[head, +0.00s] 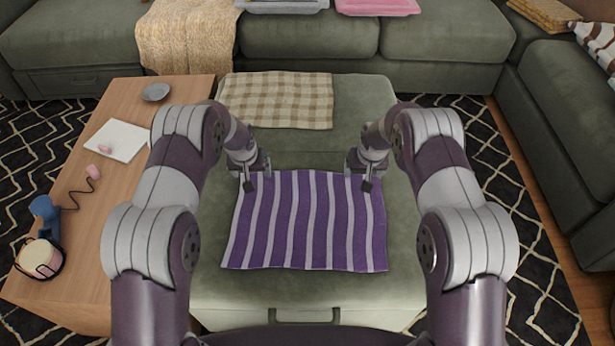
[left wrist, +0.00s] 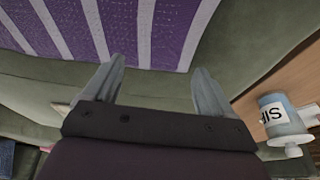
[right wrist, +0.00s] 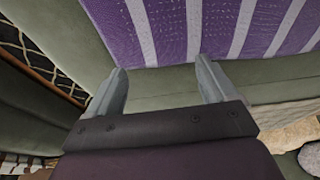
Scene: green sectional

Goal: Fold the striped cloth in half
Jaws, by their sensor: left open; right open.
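The purple cloth with pale stripes (head: 305,222) lies flat and spread out on the green ottoman (head: 300,292). My left gripper (head: 249,184) is open at the cloth's far left corner, and my right gripper (head: 366,182) is open at its far right corner. In the left wrist view, the cloth (left wrist: 165,35) lies beyond the open, empty fingers (left wrist: 160,82). In the right wrist view, the cloth (right wrist: 215,30) also lies beyond the open, empty fingers (right wrist: 160,80). I cannot tell whether any fingertip touches the cloth.
A beige checked cloth (head: 278,99) lies behind the striped one on the ottoman. Green sofas (head: 440,40) stand behind and to the right.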

